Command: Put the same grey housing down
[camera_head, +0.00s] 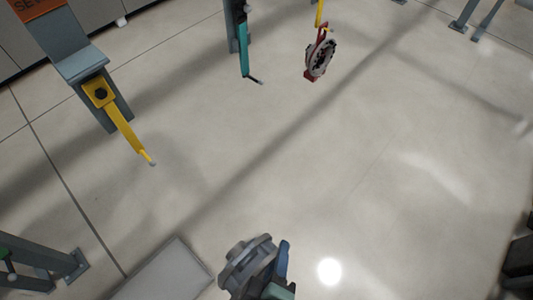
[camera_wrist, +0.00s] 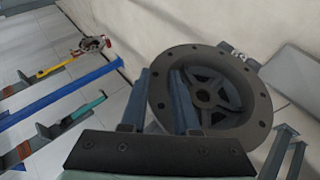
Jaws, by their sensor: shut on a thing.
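The grey housing (camera_head: 245,262), a round flanged part, is at the bottom middle of the head view. In the wrist view the housing (camera_wrist: 252,85) shows as a dark ring with bolt holes and a spoked centre. My gripper (camera_wrist: 164,80) is shut on its near left side, with one finger outside the rim and one inside the ring. In the head view my gripper (camera_head: 282,270) shows as blue fingers at the housing's right side. The housing appears held above the floor, with nothing visibly touching it from below.
A light grey flat surface (camera_head: 165,272) lies left of the housing. An empty yellow hook (camera_head: 125,130) and a teal hook (camera_head: 243,45) hang further back. A red and white part (camera_head: 319,58) hangs at the back. Open floor (camera_head: 330,160) fills the middle.

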